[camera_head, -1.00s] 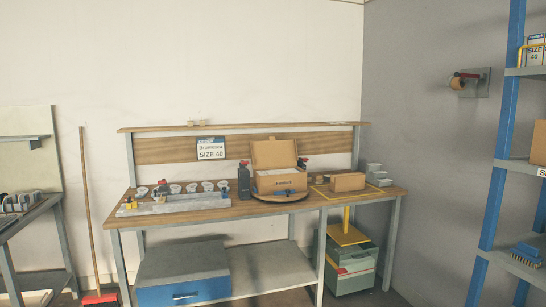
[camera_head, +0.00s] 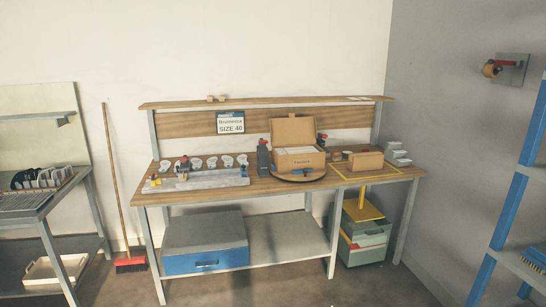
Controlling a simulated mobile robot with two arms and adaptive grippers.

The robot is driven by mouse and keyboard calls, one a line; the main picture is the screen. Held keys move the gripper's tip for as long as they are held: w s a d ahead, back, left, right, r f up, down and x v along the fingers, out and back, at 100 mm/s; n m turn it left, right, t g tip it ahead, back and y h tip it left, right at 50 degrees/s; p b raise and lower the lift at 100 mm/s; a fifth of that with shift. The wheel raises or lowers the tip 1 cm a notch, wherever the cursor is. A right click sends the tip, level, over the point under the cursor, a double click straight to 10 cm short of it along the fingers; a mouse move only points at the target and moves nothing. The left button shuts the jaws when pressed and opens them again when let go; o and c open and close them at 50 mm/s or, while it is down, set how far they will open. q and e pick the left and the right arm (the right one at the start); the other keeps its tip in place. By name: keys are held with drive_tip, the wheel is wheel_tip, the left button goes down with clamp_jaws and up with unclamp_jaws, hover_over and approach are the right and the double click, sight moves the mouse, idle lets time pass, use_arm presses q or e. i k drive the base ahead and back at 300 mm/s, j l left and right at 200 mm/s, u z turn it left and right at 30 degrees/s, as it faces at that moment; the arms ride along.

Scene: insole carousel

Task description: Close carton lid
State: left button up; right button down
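An open brown carton (camera_head: 300,161) stands on a round wooden turntable (camera_head: 299,176) on the workbench. Its lid (camera_head: 294,130) stands up at the back, tilted slightly rearward. Pale contents show at the carton's opening. Neither of my grippers is in view, so nothing of mine touches the carton or lid in this view.
The workbench (camera_head: 220,195) has a row of insole-like pieces at left and a dark bottle-like object (camera_head: 263,158) beside the carton. A smaller brown box (camera_head: 365,161) lies to the right. A broom (camera_head: 116,190) leans on the wall. Floor shows in front.

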sight(291, 131)
drive_tip(key=i+l+z, duration=0.4)
drive_tip(key=i, duration=0.5)
drive_tip(key=i+z, duration=0.4)
drive_tip(key=i, duration=0.5)
drive_tip(key=i+l+u, duration=0.15)
drive_tip(key=i+u, duration=0.25)
drive_tip(key=i, duration=0.2)
drive_tip(key=i+l+u, duration=0.4)
drive_tip(key=i, duration=0.15)
drive_tip(key=i+l+u, duration=0.4)
drive_tip(key=i+j, duration=0.05)
drive_tip(key=i, duration=0.1)
